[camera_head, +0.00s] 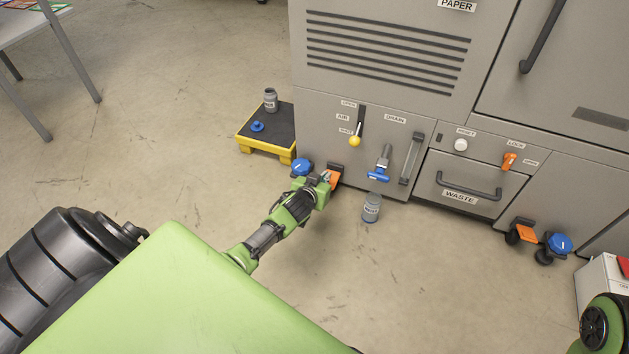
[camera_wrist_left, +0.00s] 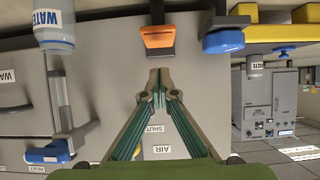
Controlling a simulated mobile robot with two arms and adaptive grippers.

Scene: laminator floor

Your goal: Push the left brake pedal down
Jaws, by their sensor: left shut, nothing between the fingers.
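The left brake pedal, orange, shows in the head view (camera_head: 335,177) low on the front of the grey machine (camera_head: 330,115), beside a blue caster (camera_head: 302,167). My left gripper (camera_head: 325,177) is at the pedal and partly covers it. In the left wrist view, which is upside down, the orange pedal (camera_wrist_left: 157,36) lies beyond the shut, empty fingertips (camera_wrist_left: 160,76). A gap shows between tips and pedal there; I cannot tell any contact. The pedal looks raised, but its exact angle is unclear. My right gripper is out of view.
A grey bottle (camera_head: 371,208) stands on the floor under the blue drain valve (camera_head: 379,175). A yellow-edged platform (camera_head: 265,146) with a container is left of the pedal. Another orange pedal (camera_head: 525,233) is by the right caster (camera_head: 558,244). The floor before the machine is mostly clear.

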